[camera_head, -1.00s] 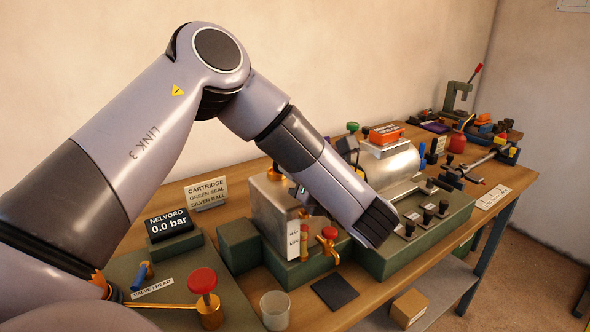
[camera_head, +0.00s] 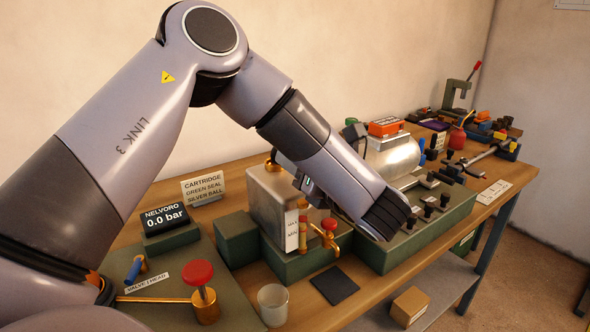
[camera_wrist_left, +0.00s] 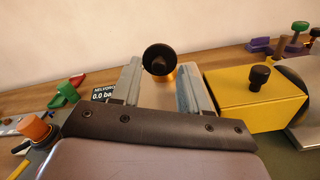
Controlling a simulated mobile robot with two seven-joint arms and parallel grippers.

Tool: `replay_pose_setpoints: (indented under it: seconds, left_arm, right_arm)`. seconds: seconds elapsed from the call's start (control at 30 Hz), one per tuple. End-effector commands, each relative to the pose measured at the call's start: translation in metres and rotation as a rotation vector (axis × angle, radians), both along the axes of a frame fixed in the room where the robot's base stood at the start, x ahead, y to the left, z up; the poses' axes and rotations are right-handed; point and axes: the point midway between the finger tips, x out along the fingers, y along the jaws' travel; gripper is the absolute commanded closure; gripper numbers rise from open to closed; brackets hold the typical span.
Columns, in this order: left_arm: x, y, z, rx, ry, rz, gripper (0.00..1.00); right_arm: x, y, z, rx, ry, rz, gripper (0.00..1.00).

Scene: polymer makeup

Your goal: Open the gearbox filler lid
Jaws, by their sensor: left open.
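My left gripper (camera_wrist_left: 162,82) is open, its two grey fingers apart and empty in the wrist view. A round black cap with a gold collar (camera_wrist_left: 158,60) shows between and beyond the fingertips, with no clear contact. A gold fitting (camera_head: 272,163) on top of the metal box (camera_head: 266,200) in the head view seems to be the same part. A yellow box (camera_wrist_left: 250,97) with a black knob (camera_wrist_left: 258,77) stands right of the fingers. I cannot tell which of these parts is the gearbox filler lid. My right gripper is not in view.
A silver cylinder (camera_head: 392,158) with an orange-topped part (camera_head: 385,127) stands right of my arm. A red-knobbed valve (camera_head: 198,273), a pressure display (camera_head: 166,217) and a clear cup (camera_head: 272,304) stand at the front left. A dark pad (camera_head: 334,285) lies bare on the bench.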

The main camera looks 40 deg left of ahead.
Motion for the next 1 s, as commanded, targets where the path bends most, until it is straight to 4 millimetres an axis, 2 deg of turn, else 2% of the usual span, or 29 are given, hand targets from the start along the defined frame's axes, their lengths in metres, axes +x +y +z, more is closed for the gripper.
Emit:
replay_pose_setpoints:
  seconds: [0.03, 0.13, 0.3, 0.5, 1.0]
  left_arm:
    - [-0.001, -0.004, -0.006, 0.002, -0.003, -0.002, 0.56]
    - [-0.004, -0.009, -0.006, 0.002, -0.002, -0.001, 0.56]
    - [-0.010, -0.035, -0.001, 0.004, 0.001, -0.004, 0.56]
    - [-0.015, -0.051, 0.000, 0.002, -0.001, -0.002, 0.56]
    - [-0.017, -0.054, 0.001, 0.000, 0.001, 0.000, 0.56]
  right_arm:
    - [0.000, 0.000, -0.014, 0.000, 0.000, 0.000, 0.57]
    - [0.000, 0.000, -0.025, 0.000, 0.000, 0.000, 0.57]
    - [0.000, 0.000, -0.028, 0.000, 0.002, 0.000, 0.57]
    - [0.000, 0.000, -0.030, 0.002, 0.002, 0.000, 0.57]
    - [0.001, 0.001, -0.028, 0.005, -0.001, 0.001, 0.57]
